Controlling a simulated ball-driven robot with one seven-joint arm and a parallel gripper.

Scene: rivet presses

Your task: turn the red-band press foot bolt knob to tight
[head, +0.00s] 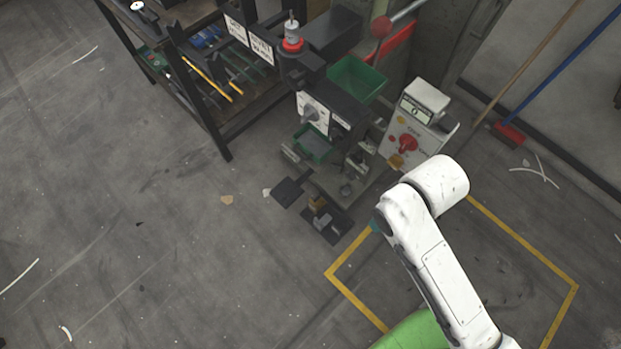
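A dark press with a red band (292,45) around its top post stands at the upper middle of the head view. Its front carries a white panel (311,113) with a grey dial. Low at its foot is a small grey round part (347,187) that may be a bolt knob, but it is too small to tell, and its setting cannot be read. My white arm reaches in from the lower right and its bend is close to the right of the press foot. My gripper does not show.
A green bin (356,79) and a green tray (314,143) sit at the press. A control box (412,135) with a red knob stands right. Dark pedals (287,191) lie on the floor. A tool rack (215,135) stands left. Floor at left is mostly free.

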